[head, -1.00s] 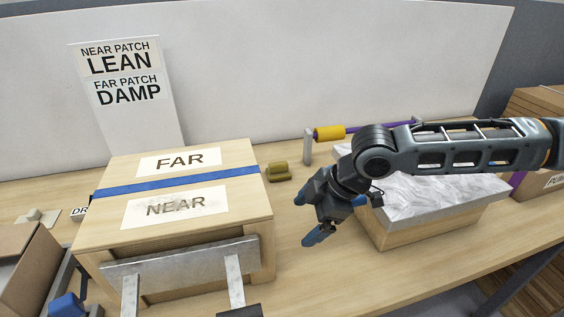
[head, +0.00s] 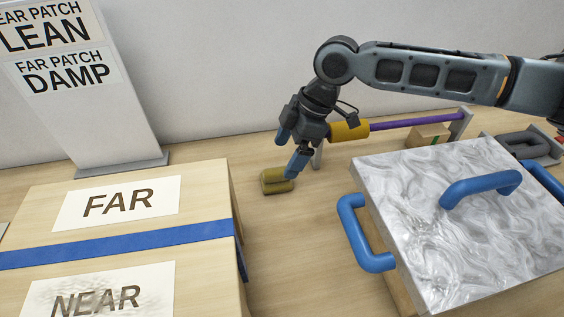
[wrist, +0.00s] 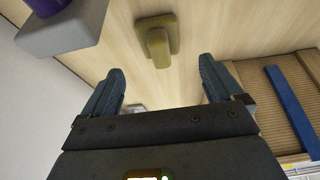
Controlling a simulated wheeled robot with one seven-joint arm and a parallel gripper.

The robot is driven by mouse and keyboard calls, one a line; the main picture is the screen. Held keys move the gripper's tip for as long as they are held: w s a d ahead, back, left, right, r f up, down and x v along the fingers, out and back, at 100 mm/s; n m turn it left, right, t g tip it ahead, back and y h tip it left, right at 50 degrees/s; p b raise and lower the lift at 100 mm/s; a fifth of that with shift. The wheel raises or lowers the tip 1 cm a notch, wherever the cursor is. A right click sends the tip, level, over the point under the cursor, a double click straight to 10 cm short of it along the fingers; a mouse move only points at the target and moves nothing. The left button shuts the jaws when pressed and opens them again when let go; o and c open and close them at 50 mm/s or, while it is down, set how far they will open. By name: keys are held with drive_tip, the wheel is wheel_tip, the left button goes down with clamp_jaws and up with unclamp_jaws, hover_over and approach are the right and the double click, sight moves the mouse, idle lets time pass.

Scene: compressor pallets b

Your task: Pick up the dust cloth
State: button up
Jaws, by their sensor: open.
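The dust cloth (head: 276,181) looks like a small folded olive-yellow bundle lying on the wooden table, right of the box marked FAR and NEAR. It also shows in the wrist view (wrist: 157,42), ahead of the fingers and between their lines. My gripper (head: 291,150) is above and just behind the cloth in the head view, with one blue fingertip close over its right end. In the wrist view my gripper (wrist: 160,85) has its two fingers wide apart with nothing between them. I see no contact with the cloth.
The wooden box (head: 205,213) with a blue strap stands left of the cloth. A marbled metal lid (head: 430,225) with blue handles is at the right. A yellow and purple bar (head: 400,122) on stands lies behind. A sign board (head: 85,100) stands at the back left.

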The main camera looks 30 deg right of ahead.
sight(279, 170)
drive_tip(key=shift+p+x, duration=0.75)
drive_tip(key=shift+x, duration=3.05)
drive_tip(key=c, duration=1.1)
